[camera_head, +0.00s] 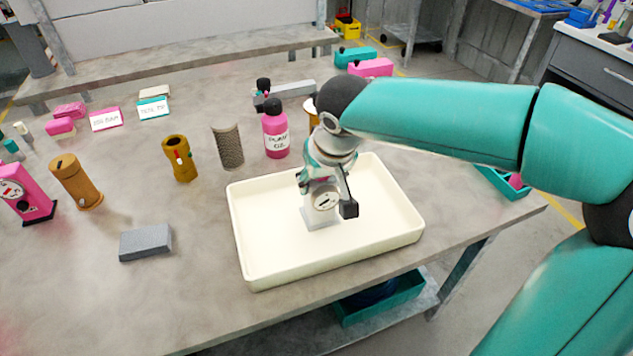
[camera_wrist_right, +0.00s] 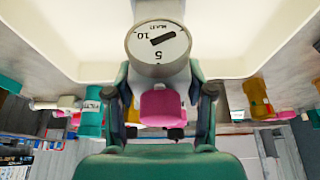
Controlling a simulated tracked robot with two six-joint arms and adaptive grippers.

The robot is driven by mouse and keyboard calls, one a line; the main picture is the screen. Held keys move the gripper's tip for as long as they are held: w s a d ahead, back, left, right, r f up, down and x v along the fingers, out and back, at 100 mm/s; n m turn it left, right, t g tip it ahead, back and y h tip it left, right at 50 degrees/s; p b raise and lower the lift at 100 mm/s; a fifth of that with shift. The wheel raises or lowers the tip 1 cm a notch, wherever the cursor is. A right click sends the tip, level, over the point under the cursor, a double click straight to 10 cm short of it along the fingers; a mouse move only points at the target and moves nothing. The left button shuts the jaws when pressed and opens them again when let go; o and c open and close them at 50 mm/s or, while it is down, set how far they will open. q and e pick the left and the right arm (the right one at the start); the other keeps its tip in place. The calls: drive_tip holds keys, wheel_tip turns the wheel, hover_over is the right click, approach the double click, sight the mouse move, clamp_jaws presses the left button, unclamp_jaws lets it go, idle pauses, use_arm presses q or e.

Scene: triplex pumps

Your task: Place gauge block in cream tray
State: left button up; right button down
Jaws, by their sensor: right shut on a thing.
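The cream tray (camera_head: 262,268) is a shallow rectangular tray on the grey table. My right gripper (camera_head: 325,182) points down over the middle of the tray and is shut on the gauge block (camera_head: 322,216). The gauge block has a pale grey base and a round white dial, upright in the head view. The dial (camera_wrist_right: 158,45) shows large in the right wrist view, with numbers 5 and 10. The base lies within the tray's walls; I cannot tell whether it touches the tray floor. The fingers partly hide its upper part. My left gripper is out of view.
A pink bottle (camera_head: 276,135) with a black cap and a grey mesh cylinder (camera_head: 228,147) stand behind the tray. A brass fitting (camera_head: 179,158) and a grey block (camera_head: 146,242) are to its left. The rest of the tray is empty. The table's front edge is close.

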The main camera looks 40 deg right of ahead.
drive_tip(key=shift+f, duration=0.1)
drive_tip(key=shift+c, duration=2)
unclamp_jaws()
drive_tip(key=shift+r, duration=0.25)
drive_tip(key=p+v, duration=0.2)
drive_tip(key=v, duration=1)
